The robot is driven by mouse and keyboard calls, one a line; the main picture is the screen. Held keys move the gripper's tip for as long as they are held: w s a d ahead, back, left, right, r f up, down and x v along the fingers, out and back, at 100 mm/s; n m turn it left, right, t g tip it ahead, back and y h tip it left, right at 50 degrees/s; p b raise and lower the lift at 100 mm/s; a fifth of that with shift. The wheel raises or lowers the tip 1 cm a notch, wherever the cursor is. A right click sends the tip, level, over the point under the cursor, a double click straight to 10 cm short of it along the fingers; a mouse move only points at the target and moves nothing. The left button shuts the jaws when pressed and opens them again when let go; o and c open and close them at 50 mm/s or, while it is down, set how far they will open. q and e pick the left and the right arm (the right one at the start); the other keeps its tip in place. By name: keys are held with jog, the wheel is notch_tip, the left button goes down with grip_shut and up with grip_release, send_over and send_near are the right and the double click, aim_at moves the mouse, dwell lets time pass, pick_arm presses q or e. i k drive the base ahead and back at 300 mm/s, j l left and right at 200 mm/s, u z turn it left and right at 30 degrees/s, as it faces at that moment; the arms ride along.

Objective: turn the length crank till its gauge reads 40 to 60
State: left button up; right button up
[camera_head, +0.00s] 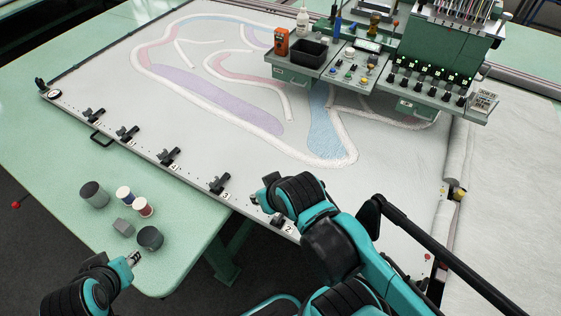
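I cannot tell for certain which part is the length crank. A small round white-faced dial (54,94) sits at the left corner of the frame, beside a dark upright knob (40,82); its reading is too small to make out. My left gripper (133,258) is at the lower left, just below a dark cylinder, far from the dial. My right gripper (258,199) is over the frame's front edge near the clamp marked 2 (278,221), partly hidden by its own wrist. Whether either is open or shut does not show.
Several black clamps, including one marked 3 (219,184), line the front rail. Spools, cylinders and a grey block (123,227) stand on the green table (185,268). A green machine head (432,50) with a control panel (345,68) stands over the cloth (380,170). A red ball-ended lever (15,205) shows at left.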

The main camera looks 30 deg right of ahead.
aim_at(40, 82)
jog(key=j+z, duration=0.1)
jog(key=j, duration=0.25)
jog(key=k+j, duration=0.15)
jog(key=j, duration=0.2)
jog(key=k+j+z, duration=0.15)
jog(key=j, duration=0.25)
jog(key=j+z, duration=0.1)
jog(key=j, duration=0.25)
jog(key=i+j+z, duration=0.2)
jog(key=j, duration=0.35)
jog(key=j+z, duration=0.2)
jog(key=j, duration=0.35)
jog(key=i+j+z, duration=0.2)
jog(key=j, duration=0.4)
jog(key=k, duration=0.1)
